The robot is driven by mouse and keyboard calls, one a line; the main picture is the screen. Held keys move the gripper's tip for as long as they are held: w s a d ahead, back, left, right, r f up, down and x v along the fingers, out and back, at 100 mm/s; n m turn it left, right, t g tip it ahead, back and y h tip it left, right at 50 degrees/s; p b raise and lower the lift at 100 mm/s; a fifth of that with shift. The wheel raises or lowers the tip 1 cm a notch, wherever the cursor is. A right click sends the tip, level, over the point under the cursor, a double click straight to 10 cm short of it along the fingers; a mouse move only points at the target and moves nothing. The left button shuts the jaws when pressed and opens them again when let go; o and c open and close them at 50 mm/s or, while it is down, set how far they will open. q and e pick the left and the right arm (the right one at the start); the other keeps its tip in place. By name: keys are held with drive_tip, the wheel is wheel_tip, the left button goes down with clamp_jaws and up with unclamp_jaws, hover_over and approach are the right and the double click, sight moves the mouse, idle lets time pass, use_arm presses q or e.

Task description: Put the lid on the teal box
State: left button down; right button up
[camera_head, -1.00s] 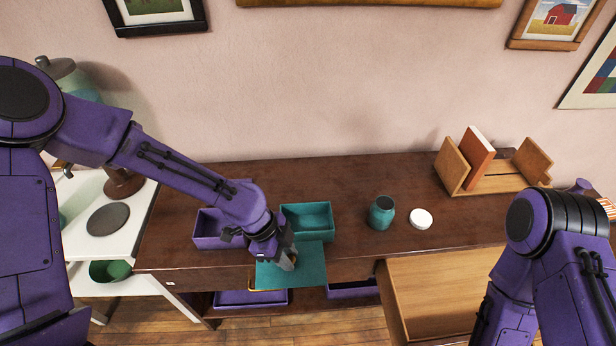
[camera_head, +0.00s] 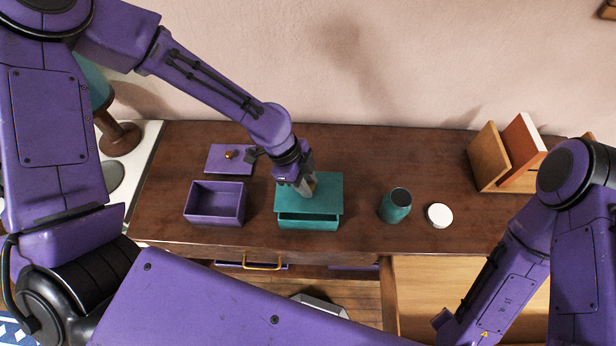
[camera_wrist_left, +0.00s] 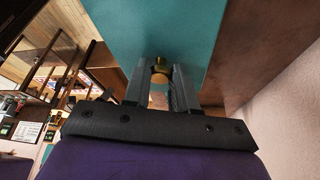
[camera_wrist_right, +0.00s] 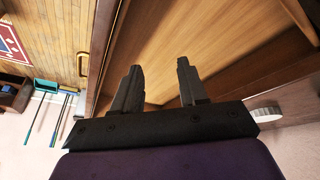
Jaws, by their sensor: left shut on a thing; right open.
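The teal box (camera_head: 308,222) stands on the dark wooden cabinet top. The teal lid (camera_head: 328,184) is over it, covering the back of the opening; a dark gap shows along the front. I cannot tell whether lid and box touch. My left gripper (camera_head: 308,188) is shut on the lid's knob from above. In the left wrist view the brass-coloured knob (camera_wrist_left: 160,64) sits between the fingers, with the teal lid (camera_wrist_left: 190,30) beyond. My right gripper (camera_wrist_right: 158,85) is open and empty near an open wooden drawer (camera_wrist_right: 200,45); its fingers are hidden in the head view.
An open purple box (camera_head: 215,205) stands left of the teal box, its purple lid (camera_head: 229,158) lying behind. A teal jar (camera_head: 396,206) and a white round lid (camera_head: 439,215) stand to the right. A wooden book rack (camera_head: 492,160) is at far right.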

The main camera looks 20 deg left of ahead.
use_arm(q)
drive_tip(key=shift+w+a+r+p, duration=0.1)
drive_tip(key=shift+w+p, duration=0.05)
drive_tip(key=shift+p, duration=0.3)
wheel_tip(320, 180, down, 5)
drive_tip(key=b, duration=0.3)
drive_tip(key=shift+b, duration=0.35)
drive_tip(key=shift+f, duration=0.2)
drive_tip(key=shift+w, duration=0.1)
drive_tip(key=shift+r, duration=0.1)
drive_tip(key=shift+p, duration=0.35)
